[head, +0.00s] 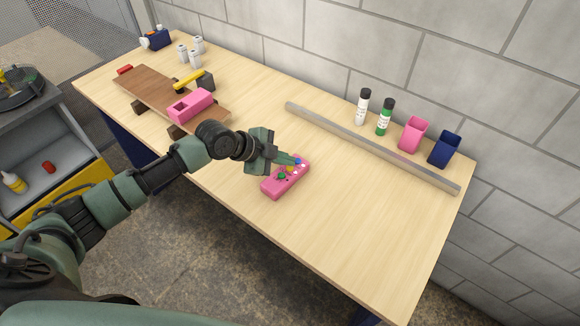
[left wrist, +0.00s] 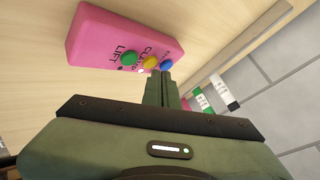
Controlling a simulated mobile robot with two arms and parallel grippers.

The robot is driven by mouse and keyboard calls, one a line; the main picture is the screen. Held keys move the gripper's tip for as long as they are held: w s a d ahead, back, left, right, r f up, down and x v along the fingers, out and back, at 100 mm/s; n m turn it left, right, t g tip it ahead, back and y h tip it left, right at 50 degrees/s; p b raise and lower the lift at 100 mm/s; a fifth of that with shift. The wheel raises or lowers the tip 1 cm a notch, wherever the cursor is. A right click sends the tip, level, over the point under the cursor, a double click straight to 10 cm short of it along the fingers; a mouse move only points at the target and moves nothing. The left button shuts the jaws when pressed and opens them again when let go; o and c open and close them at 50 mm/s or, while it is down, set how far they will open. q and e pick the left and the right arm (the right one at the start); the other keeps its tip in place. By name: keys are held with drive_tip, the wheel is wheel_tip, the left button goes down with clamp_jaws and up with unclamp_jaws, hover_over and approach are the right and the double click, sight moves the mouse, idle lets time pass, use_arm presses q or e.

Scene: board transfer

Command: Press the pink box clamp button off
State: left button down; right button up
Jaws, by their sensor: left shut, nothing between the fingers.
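The pink box (head: 270,187) lies on the table in front of my left gripper. In the left wrist view the box (left wrist: 95,38) shows a green button (left wrist: 129,58) by the word LIFT, a yellow button (left wrist: 150,62) by the word CLAMP, and a blue button (left wrist: 167,65) whose label is partly readable. A small white spot shows by the CLAMP label. My left gripper (head: 294,159) is shut and empty, its tips close to the blue and yellow buttons. The wrist view shows the fingertips (left wrist: 162,76) just below these buttons; contact cannot be told. My right gripper is out of view.
A brown board (head: 145,88) with a pink block (head: 190,105) and a yellow-handled tool (head: 190,83) lies at the left. A metal bar (head: 370,147) crosses the back right.

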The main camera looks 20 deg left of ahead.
sight(286, 170)
use_arm(q)
drive_tip(key=shift+f+b, duration=0.3)
drive_tip(key=shift+f, duration=0.1)
idle(0.3)
drive_tip(key=shift+r+p, duration=0.7)
drive_tip(key=shift+r, duration=0.3)
wheel_tip(286, 170, up, 6)
drive_tip(key=p, duration=0.4)
drive_tip(key=shift+p, duration=0.3)
